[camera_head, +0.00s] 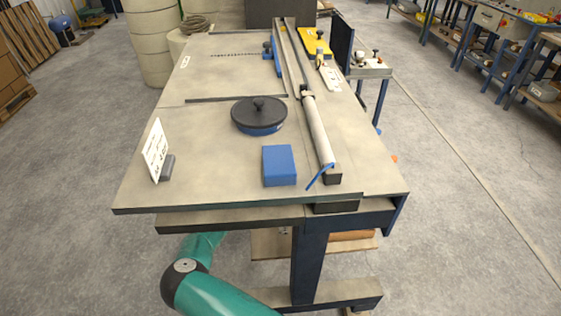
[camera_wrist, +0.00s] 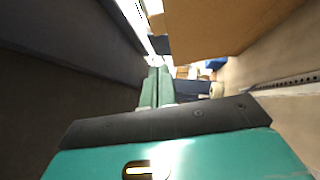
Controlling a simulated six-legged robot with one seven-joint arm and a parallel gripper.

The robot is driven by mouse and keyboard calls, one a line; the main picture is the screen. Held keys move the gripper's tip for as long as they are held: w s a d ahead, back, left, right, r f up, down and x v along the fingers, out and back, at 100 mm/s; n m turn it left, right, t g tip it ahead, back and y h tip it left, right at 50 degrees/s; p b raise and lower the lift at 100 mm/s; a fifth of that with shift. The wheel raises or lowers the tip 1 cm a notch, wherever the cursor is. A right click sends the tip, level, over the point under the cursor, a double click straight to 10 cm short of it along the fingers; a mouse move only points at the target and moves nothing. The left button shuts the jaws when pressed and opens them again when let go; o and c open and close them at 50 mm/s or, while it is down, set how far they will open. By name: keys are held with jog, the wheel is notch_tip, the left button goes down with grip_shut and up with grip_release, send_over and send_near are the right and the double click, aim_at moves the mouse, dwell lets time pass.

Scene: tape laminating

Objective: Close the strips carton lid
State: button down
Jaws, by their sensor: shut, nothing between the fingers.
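No strips carton or lid can be made out with certainty in either view. In the wrist view a flat brown panel (camera_wrist: 215,28) fills the upper right; I cannot tell whether it is part of the carton. My gripper (camera_wrist: 155,75) shows there as two green fingers, close together, shut with nothing between them. The panel lies beyond and to the right of the fingertips; contact cannot be judged. In the head view my teal arm reaches down below the near table edge, and the gripper is out of sight.
The worktable (camera_head: 210,135) carries a black-lidded round pot (camera_head: 259,115), a blue box (camera_head: 279,166), a white sign (camera_head: 155,150) and a long rail (camera_head: 318,130). Below it are a dark leg (camera_head: 308,262) and a wooden board (camera_head: 268,243).

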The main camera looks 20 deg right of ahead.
jog(key=s+d+x, duration=0.1)
jog(key=s+x, duration=0.1)
jog(key=x, duration=0.8)
jog(key=shift+d+r, duration=0.2)
jog(key=shift+d, duration=0.2)
jog(key=shift+w, duration=0.2)
